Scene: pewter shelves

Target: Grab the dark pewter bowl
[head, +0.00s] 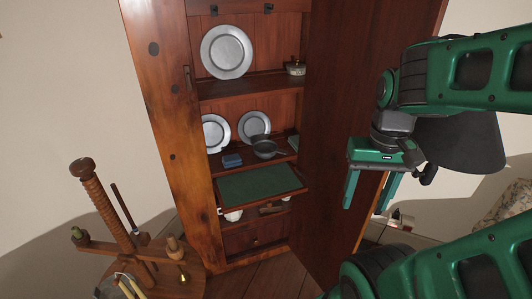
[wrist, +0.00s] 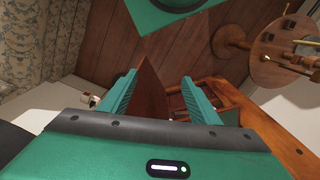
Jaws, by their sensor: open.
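The dark pewter bowl (head: 265,150) stands on the middle shelf of the wooden cabinet in the head view, near the shelf's front. A small dark shape rises just behind it. My gripper (head: 365,209) hangs to the right of the bowl, outside the cabinet and in front of its open door, with its fingers pointing down. It is open and apart from the bowl. In the wrist view my gripper (wrist: 158,79) shows two spread green fingers with nothing held between them. I cannot make out the bowl in the wrist view.
A green-topped pull-out board (head: 260,184) juts out below. The open cabinet door (head: 355,110) stands on the right. A wooden stand (head: 150,262) is at the lower left.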

